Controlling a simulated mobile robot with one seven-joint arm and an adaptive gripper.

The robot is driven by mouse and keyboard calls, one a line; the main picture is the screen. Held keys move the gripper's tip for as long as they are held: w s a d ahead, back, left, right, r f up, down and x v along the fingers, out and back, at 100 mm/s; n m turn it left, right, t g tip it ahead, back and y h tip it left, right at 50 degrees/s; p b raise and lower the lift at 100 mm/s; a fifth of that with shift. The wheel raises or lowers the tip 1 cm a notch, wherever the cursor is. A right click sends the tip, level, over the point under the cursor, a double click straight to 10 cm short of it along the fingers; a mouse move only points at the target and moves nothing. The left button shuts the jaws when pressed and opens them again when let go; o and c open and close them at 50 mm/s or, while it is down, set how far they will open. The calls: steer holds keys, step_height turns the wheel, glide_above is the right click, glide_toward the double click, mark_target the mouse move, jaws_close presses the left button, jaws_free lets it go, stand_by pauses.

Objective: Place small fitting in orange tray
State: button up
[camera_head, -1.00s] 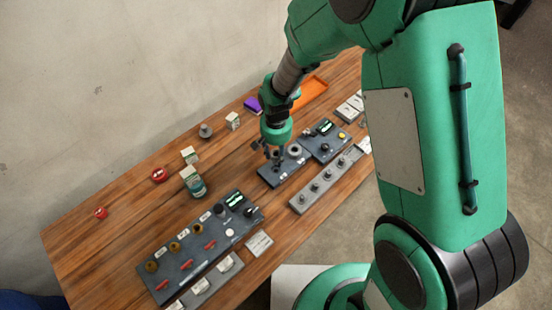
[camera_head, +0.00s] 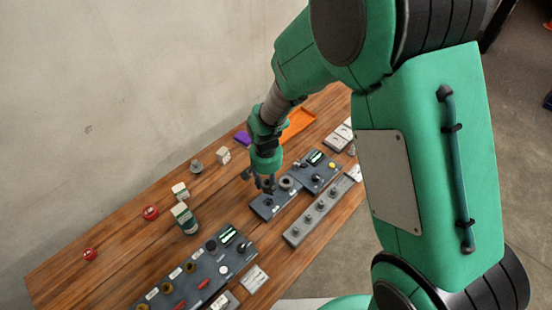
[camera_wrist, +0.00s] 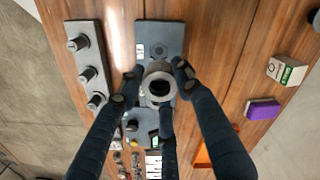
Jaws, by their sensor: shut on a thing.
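In the wrist view, my gripper (camera_wrist: 155,88) is shut on the small fitting (camera_wrist: 158,92), a short grey cylinder with a dark round opening. The fingers close around it from several sides. In the head view, my gripper (camera_head: 265,186) points down over the left part of a small dark panel (camera_head: 270,207); the fitting is hard to make out there. The exact gap to the panel is unclear. The orange tray (camera_head: 300,123) lies behind the gripper at the back of the table, partly hidden by my arm. Its edge also shows in the wrist view (camera_wrist: 202,156).
A purple block (camera_head: 242,138) and a white box (camera_head: 223,156) stand near the tray. A grey strip with several pegs (camera_head: 318,212) lies in front of the panel. A large control panel (camera_head: 195,272), bottles and red knobs are at left. Bare wood shows between them.

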steer(key=w+d+m+p, duration=0.2)
steer(key=w+m, duration=0.7)
steer(key=w, duration=0.9)
steer(key=w+d+f+m+p, duration=0.1)
steer(key=w+d+m+p, duration=0.2)
steer(key=w+m, duration=0.5)
steer(key=w+p, duration=0.1)
steer(key=w, duration=0.9)
steer(key=shift+w+f+m, duration=0.15)
steer(key=shift+w+m, duration=0.15)
steer(key=shift+m, duration=0.1)
steer(key=shift+f, duration=3.15)
steer(key=shift+f, duration=0.1)
steer(key=shift+f, duration=1.75)
steer(key=shift+f, duration=0.1)
